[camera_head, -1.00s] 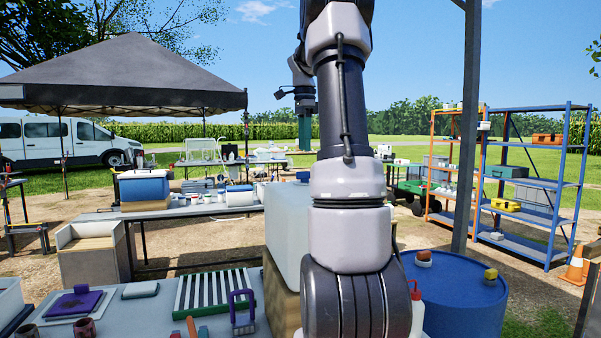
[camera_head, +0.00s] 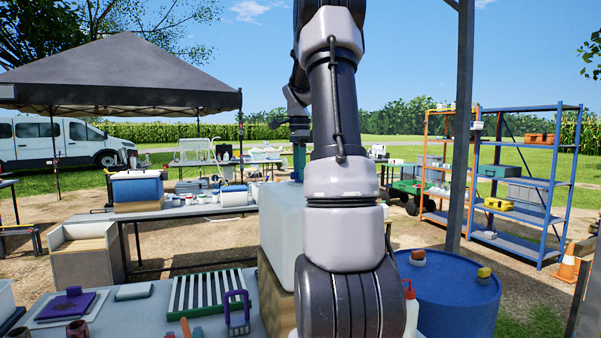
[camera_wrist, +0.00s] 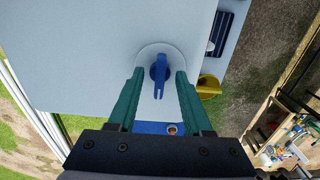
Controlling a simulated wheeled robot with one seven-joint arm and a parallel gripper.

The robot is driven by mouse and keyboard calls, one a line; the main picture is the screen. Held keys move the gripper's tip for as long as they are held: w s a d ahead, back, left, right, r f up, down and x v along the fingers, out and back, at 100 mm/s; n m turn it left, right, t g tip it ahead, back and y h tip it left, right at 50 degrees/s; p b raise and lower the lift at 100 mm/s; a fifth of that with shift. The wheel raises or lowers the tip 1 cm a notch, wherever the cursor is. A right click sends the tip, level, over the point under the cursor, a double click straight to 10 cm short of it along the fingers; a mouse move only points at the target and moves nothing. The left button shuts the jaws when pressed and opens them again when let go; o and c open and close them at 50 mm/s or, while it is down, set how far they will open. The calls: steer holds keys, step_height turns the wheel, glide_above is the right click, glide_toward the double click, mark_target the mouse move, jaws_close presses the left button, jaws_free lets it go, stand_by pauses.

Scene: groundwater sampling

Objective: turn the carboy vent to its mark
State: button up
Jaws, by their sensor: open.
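The carboy (camera_head: 283,222) is a large pale block on a tan wooden box, left of my arm in the head view. In the wrist view the vent is a blue lever-like handle (camera_wrist: 160,70) on a white round disc (camera_wrist: 150,52), on the carboy's pale surface (camera_wrist: 85,50). My gripper (camera_wrist: 160,76) is open, with one green finger on each side of the blue handle and visible gaps to it. In the head view the green end of my gripper (camera_head: 299,162) is just above the carboy. I cannot make out the mark clearly.
A yellow round part (camera_wrist: 209,87) sits close to the right finger. A small reddish round spot (camera_wrist: 172,129) shows on a blue band between the fingers. In the head view a blue drum (camera_head: 445,300) stands right of my arm and a striped rack (camera_head: 205,292) lies left.

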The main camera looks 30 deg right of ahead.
jaws_close()
steer(key=m, duration=0.9)
steer(key=shift+m, duration=0.4)
steer(key=m, duration=0.4)
steer(key=shift+m, duration=0.4)
steer(key=m, duration=0.3)
steer(key=shift+m, duration=0.3)
jaws_free()
steer(key=shift+r, duration=0.15)
